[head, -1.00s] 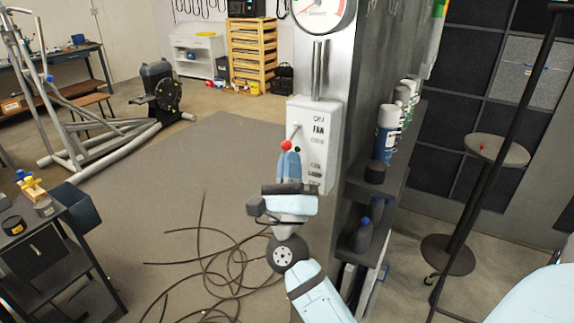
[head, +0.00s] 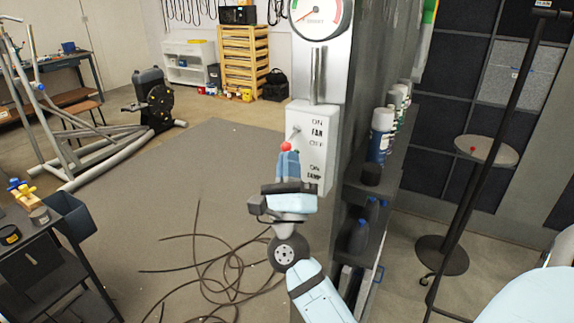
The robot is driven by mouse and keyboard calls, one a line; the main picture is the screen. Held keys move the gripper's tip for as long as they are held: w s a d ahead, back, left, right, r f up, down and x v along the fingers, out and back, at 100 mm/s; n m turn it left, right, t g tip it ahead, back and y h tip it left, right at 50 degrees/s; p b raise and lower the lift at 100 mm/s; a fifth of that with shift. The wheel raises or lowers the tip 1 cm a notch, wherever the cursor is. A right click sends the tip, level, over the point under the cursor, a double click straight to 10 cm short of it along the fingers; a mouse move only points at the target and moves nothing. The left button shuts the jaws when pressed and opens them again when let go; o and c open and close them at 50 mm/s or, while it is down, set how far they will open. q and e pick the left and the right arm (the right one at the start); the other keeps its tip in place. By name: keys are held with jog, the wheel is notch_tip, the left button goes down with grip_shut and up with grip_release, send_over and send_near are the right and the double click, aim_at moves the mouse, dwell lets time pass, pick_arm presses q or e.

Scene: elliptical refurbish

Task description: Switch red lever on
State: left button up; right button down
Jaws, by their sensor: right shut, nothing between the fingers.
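A white switch box (head: 318,145) with FAN and LAMP labels, each with ON marked, is fixed to the front of a grey column. A small lever with a red ball tip (head: 286,147) sticks out from its left side, beside the FAN label. My right gripper (head: 287,155) is shut with nothing held, its fingertips just below the red tip in the picture. Whether they touch the tip I cannot tell. The gripper hides the lower left of the box. My left gripper is out of view.
A round gauge (head: 320,14) sits above the box on the column. Shelves (head: 374,185) with spray cans stand to the right of it. Dark cables (head: 215,262) lie loose on the floor. A dark cart (head: 47,255) is at the left; a stand with a small round top (head: 487,151) is at the right.

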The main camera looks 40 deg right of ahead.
jog(key=shift+a+r, duration=0.1)
jog(key=shift+r, duration=0.05)
jog(key=r, duration=0.1)
jog(key=a+r, duration=0.1)
jog(key=r, duration=0.1)
jog(key=shift+s+p, duration=0.2)
jog(key=shift+p, duration=0.2)
jog(key=b+v, duration=0.5)
jog(key=v, duration=0.8)
jog(key=shift+s+f, duration=0.2)
jog(key=shift+f, duration=0.1)
